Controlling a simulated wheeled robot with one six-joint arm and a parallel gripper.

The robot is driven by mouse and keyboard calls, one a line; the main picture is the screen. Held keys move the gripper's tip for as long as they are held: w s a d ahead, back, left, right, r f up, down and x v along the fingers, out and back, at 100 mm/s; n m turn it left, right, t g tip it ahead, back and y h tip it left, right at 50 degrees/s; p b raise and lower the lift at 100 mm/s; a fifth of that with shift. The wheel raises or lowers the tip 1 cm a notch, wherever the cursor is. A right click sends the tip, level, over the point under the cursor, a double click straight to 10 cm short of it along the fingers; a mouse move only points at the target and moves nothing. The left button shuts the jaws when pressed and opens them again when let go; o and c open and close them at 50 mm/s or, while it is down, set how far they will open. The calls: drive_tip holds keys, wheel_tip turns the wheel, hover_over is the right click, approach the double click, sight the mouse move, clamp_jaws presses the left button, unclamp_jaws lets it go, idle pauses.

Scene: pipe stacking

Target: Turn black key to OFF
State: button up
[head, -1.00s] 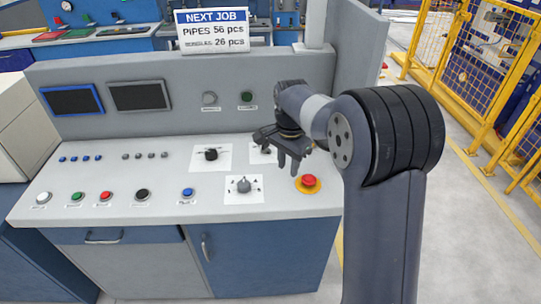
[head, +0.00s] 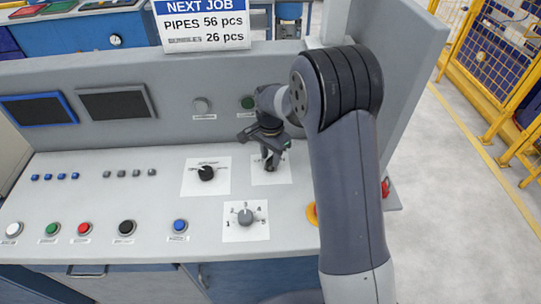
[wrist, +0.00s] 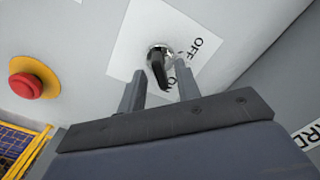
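The black key (wrist: 158,68) sits in a round silver lock on a white label plate (wrist: 133,47) in the wrist view. Its handle points down in that picture, towards a partly hidden label that appears to read "ON". The "OFF" label (wrist: 195,48) is to the upper right of the lock. My gripper (wrist: 159,79) is open, with one finger on each side of the key and visible gaps to it. In the head view my gripper (head: 270,163) is low over the right rear label plate (head: 283,177) and hides the key.
A black rotary switch (head: 206,173) is left of my gripper, and a grey numbered dial (head: 245,216) is in front. A red emergency button (wrist: 26,86) with a yellow base is nearby. The upright panel (head: 178,135) rises close behind.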

drive_tip(key=shift+f, duration=0.55)
clamp_jaws()
